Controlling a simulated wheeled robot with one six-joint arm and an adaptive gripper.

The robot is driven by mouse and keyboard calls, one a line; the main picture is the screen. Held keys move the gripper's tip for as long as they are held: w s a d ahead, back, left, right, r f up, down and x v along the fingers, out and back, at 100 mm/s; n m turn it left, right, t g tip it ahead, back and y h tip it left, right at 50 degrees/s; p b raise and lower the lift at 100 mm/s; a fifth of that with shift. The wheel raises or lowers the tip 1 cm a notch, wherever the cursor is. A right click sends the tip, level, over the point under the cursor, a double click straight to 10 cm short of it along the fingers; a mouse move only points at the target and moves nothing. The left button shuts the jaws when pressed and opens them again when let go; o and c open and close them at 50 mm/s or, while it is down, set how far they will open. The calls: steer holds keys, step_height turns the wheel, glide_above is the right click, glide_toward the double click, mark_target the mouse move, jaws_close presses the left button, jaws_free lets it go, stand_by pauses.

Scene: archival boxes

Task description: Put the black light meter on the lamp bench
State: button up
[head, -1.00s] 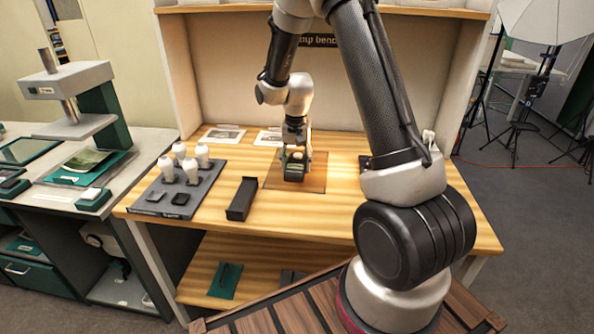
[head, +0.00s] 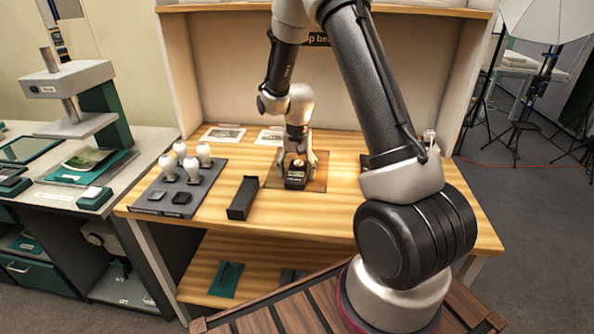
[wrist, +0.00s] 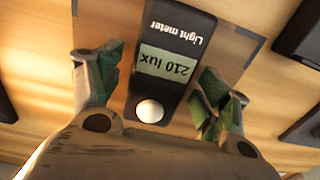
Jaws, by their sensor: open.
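The black light meter (head: 296,176) sits on the brown mat (head: 318,184) on the wooden lamp bench (head: 330,222). In the wrist view the light meter (wrist: 174,58) shows a "210 lux" display, its name label and a white round dome. My gripper (head: 296,163) is low over the bench at the meter. In the wrist view my gripper (wrist: 156,88) is open, with one green-padded finger on each side of the meter and gaps between the pads and the meter. The meter's underside is hidden.
Left of the mat, a black open box (head: 243,198) lies on the bench, and a dark tray (head: 160,203) holds several white bulbs and black pieces. Printed sheets (head: 223,135) lie behind. My arm hides part of the bench's right side.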

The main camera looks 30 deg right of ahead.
mark_target(297, 171)
steer(key=s+r+n+t, duration=0.1)
steer(key=s+r, duration=0.2)
steer(key=r, duration=0.8)
steer(key=s+r+n, duration=0.1)
steer(key=s+r, duration=0.3)
steer(key=r, duration=0.7)
steer(key=s+r+n+t, duration=0.1)
steer(key=s+r+n, duration=0.1)
steer(key=s, duration=0.9)
steer(key=s+r+n+t, duration=0.2)
steer(key=s+r, duration=0.3)
steer(key=s, duration=0.6)
steer(key=shift+d+n, duration=0.4)
